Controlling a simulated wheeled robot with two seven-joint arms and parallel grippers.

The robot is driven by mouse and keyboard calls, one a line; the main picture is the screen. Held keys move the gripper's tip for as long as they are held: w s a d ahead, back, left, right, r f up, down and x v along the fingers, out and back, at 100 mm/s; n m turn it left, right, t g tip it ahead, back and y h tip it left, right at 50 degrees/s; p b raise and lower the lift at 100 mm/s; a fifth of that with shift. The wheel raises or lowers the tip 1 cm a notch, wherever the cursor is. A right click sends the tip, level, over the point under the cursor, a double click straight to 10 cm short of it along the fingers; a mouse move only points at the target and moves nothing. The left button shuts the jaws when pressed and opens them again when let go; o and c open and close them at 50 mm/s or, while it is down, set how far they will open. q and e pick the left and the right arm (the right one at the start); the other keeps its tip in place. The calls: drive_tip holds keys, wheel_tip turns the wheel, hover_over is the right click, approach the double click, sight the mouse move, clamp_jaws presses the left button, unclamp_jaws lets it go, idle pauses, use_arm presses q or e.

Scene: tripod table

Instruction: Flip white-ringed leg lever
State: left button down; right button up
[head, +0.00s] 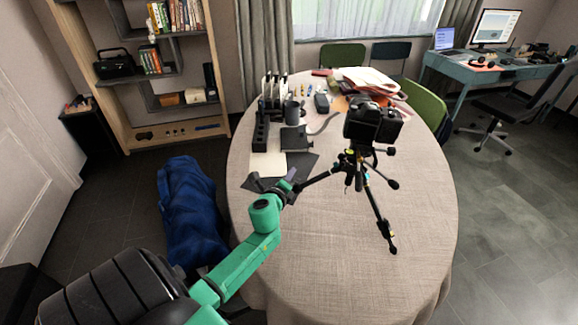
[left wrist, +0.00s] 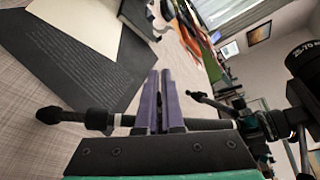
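The black tripod (head: 355,165) stands on the round table with a camera (head: 373,123) on top. One leg (head: 318,180) reaches left to my left gripper (head: 291,186). In the left wrist view this leg (left wrist: 88,119) runs across the picture, with a pale ring (left wrist: 117,121) left of the fingers. The purple fingers of the left gripper (left wrist: 160,98) are close together at the leg, with a narrow gap and something small and dark between them. The fingers hide part of the leg, and I cannot make out the lever clearly or whether it is gripped. My right gripper is out of view.
The round table (head: 335,255) has bare cloth at the front. Another tripod leg (head: 382,220) points toward the front right.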

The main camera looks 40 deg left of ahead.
use_arm(q)
drive_tip(key=shift+w+d+r+m+g+y+p, duration=0.15)
drive_tip(key=shift+m+g+y+p, duration=0.2)
drive_tip(key=shift+m+p, duration=0.7)
drive_tip(key=shift+w+d+r+m+g+y+p, duration=0.15)
drive_tip(key=shift+m+g+p, duration=0.3)
drive_tip(key=shift+p, duration=1.05)
drive_tip(key=shift+w+d+r+m+g+y+p, duration=0.15)
drive_tip(key=shift+m+g+p, duration=0.4)
drive_tip(key=shift+p, duration=0.75)
drive_tip(key=shift+s+a, duration=0.1)
drive_tip(key=c, duration=1.1)
unclamp_jaws()
drive_tip(key=shift+o, duration=0.2)
